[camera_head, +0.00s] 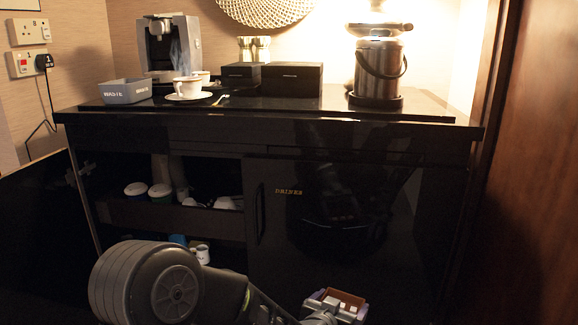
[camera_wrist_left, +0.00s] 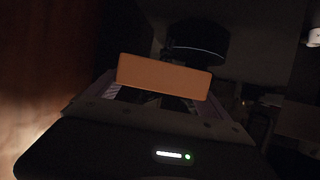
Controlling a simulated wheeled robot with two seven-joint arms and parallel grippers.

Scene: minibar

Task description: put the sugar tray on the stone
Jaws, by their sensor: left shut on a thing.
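My left gripper (camera_head: 336,305) is low at the bottom of the head view, in front of the cabinet and below its top. It is shut on a small orange-brown object, which I take to be the sugar tray (camera_head: 347,296). In the left wrist view the sugar tray (camera_wrist_left: 165,75) shows as a plain orange-brown face between the fingers. Its contents cannot be seen. The stone seems to be the dark glossy slab (camera_head: 285,106) on top of the cabinet, well above the gripper. My right gripper is not in view.
On the slab stand a grey box (camera_head: 125,92), a cup on a saucer (camera_head: 188,97), a coffee machine (camera_head: 168,48), black boxes (camera_head: 291,80) and a steel flask (camera_head: 378,68). The slab's front strip is mostly clear. An open drawer (camera_head: 160,217) holds cups. A wooden panel (camera_head: 525,200) stands right.

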